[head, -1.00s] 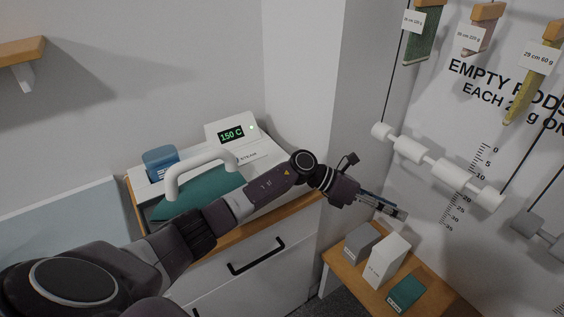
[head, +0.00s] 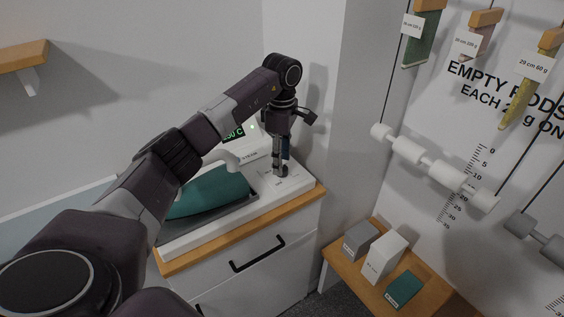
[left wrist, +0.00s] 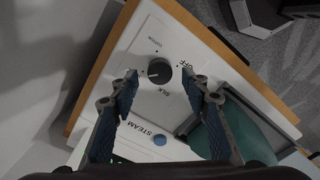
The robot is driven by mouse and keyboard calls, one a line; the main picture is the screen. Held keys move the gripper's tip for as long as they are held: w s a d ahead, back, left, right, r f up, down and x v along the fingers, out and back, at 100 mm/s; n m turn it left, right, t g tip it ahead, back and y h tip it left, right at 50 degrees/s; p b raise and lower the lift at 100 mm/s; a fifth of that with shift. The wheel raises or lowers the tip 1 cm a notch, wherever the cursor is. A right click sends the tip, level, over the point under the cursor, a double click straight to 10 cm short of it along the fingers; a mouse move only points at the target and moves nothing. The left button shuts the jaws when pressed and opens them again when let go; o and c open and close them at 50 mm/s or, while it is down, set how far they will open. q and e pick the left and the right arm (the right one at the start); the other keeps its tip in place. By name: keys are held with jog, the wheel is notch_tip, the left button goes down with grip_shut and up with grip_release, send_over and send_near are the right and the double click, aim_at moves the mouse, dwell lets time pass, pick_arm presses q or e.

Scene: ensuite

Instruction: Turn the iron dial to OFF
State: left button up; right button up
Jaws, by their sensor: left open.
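The iron dial (left wrist: 159,71) is a dark round knob with a pale pointer mark on the white panel in the left wrist view. The mark points toward picture left, while the OFF print (left wrist: 187,57) is at its upper right. COTTON and SILK are also printed around it. My left gripper (left wrist: 160,84) is open, its fingers on either side just short of the dial in this view; contact is not visible. In the head view my left gripper (head: 281,166) points down over the right end of the white iron station (head: 190,238). My right gripper is not in view.
A blue button (left wrist: 159,140) lies near the STEAM print. A teal pad (head: 215,192) with a white handle sits left of the gripper. The station rests on a wood-topped drawer cabinet (head: 312,197) against the wall. Boxes (head: 384,258) stand on a low table at right.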

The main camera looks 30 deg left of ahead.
pick_arm(q)
jog(key=shift+f, duration=1.1)
jog(key=shift+c, duration=0.2)
jog(key=c, duration=1.1)
